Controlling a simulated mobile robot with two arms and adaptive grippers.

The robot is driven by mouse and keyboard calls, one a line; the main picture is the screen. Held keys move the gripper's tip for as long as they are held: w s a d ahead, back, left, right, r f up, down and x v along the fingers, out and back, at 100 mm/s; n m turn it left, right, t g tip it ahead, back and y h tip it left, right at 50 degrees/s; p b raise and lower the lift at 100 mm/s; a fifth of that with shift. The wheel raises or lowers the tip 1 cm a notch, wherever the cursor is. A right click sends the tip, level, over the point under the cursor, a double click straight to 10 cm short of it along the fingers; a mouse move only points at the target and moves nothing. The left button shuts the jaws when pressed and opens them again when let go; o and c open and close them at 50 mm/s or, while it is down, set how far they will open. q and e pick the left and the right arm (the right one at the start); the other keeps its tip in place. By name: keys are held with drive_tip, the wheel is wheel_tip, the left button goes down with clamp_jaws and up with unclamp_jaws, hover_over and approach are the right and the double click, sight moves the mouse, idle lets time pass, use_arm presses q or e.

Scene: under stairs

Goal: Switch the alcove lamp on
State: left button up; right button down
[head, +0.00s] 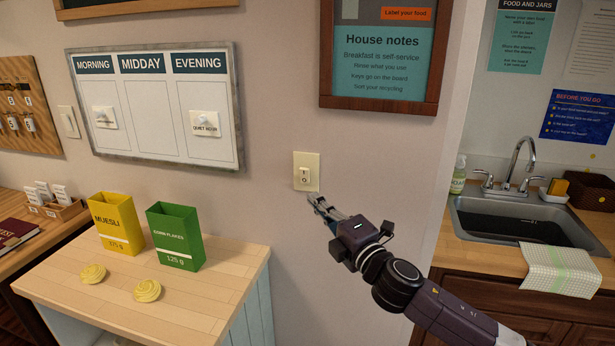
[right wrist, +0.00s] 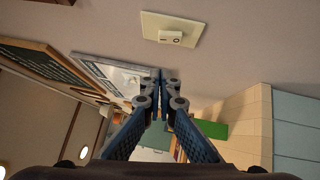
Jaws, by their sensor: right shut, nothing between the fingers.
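A cream wall switch (head: 306,171) with a white rocker is on the wall below the house notes board. It also shows in the right wrist view (right wrist: 171,30), near the top. My right gripper (head: 316,200) is shut and empty, its fingertips just below the switch plate in the head view. In the right wrist view the closed fingertips (right wrist: 161,73) appear apart from the plate. A second pale switch plate (head: 68,122) is on the wall at the left, beside the key board. No lamp is visible. My left gripper is out of view.
A wooden-topped counter (head: 210,300) at lower left holds a yellow muesli box (head: 118,222), a green cornflakes box (head: 175,237) and two yellow swirled items. A sink (head: 520,220) is at the right beyond the wall edge. The wall around the switch is clear.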

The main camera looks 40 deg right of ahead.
sight(302, 170)
drive_tip(key=w+p, duration=0.1)
drive_tip(key=w, duration=0.1)
drive_tip(key=w+d+r+p, duration=0.1)
drive_tip(key=w, duration=0.2)
drive_tip(key=w+d+p, duration=0.1)
drive_tip(key=w, duration=0.2)
drive_tip(key=shift+d+r, duration=0.15)
drive_tip(key=shift+r, duration=0.05)
drive_tip(key=shift+w+d, duration=0.45)
drive_tip(key=shift+d, duration=0.1)
drive_tip(key=shift+w+d+r+p, duration=0.2)
drive_tip(key=shift+d+r+p, duration=0.1)
drive_tip(key=shift+p, duration=0.1)
